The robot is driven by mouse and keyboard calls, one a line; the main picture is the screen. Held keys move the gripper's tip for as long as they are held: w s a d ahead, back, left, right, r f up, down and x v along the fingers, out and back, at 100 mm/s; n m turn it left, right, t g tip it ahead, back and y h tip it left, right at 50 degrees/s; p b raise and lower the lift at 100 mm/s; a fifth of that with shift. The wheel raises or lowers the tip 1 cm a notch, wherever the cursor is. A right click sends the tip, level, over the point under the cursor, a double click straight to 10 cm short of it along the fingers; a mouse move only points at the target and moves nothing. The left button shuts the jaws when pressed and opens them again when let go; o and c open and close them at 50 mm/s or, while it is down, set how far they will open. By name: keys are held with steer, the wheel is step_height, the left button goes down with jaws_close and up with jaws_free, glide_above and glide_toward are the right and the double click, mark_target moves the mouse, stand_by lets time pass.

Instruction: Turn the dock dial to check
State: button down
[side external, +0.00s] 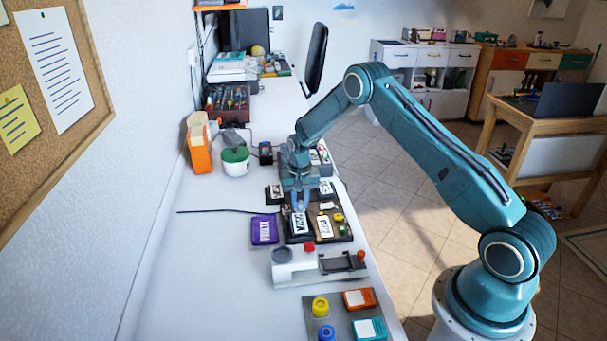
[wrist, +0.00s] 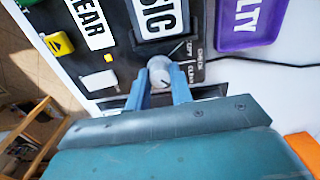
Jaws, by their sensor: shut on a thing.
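The dock (wrist: 98,78) is a dark panel with white-labelled pieces on it, and it also shows in the side view (side external: 343,237). Its dial (wrist: 160,68) is a small round grey knob near the panel's edge. The words COPY, CLEAN and CHECK are printed to the right of the dial in the wrist view. My gripper (wrist: 163,84) points down at the dock, with its two blue fingers shut on either side of the dial. In the side view my gripper (side external: 299,207) hides the dial. I cannot tell which word the dial points to.
A purple labelled piece (side external: 264,230) lies left of the dock, near a thin black cable (side external: 215,211). A white device (side external: 300,272) with a red button stands in front. The left of the table is clear.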

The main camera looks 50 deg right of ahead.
steer(key=n, duration=0.8)
stand_by(0.4)
steer(key=shift+n, duration=0.3)
steer(key=c, duration=1.2)
jaws_free()
steer(key=shift+c, duration=0.2)
steer(key=shift+r, duration=0.1)
